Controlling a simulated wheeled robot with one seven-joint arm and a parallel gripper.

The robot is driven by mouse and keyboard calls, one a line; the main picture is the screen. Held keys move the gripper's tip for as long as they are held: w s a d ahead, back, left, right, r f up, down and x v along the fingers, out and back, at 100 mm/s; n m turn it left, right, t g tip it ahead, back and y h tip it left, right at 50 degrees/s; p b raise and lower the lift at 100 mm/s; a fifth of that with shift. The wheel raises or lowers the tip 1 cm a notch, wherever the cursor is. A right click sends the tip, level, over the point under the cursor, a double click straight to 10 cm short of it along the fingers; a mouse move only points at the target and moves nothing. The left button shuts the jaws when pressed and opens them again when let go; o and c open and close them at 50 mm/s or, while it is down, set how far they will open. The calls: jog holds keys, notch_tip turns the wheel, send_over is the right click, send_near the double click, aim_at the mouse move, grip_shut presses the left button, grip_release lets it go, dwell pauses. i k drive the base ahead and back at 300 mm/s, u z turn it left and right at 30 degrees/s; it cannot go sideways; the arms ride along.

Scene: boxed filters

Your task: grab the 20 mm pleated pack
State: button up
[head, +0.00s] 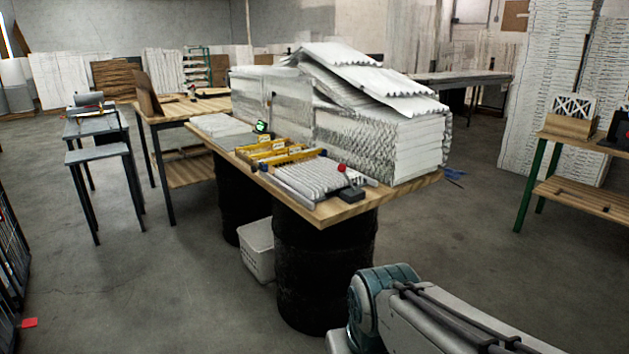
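A white pleated pack (316,175) lies flat near the front end of a wooden-topped table (345,209). A dark block with a red knob (342,168) is at its right edge. Large stacks of white pleated material (340,125) stand behind it, with bent sheets on top. No size marking is readable, so I cannot tell which piece is 20 mm. My arm shows at the lower right, apart from the table; my gripper is outside the view.
Yellow-edged pieces (272,152) lie left of the flat pack. A green-legged bench (541,180) stands at right. The floor between is clear.

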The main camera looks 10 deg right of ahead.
aim_at(316, 178)
jog(key=z, duration=0.8)
jog(key=i, duration=2.6)
jog(key=u, duration=0.9)
jog(key=i, duration=0.35)
jog(key=u, duration=0.7)
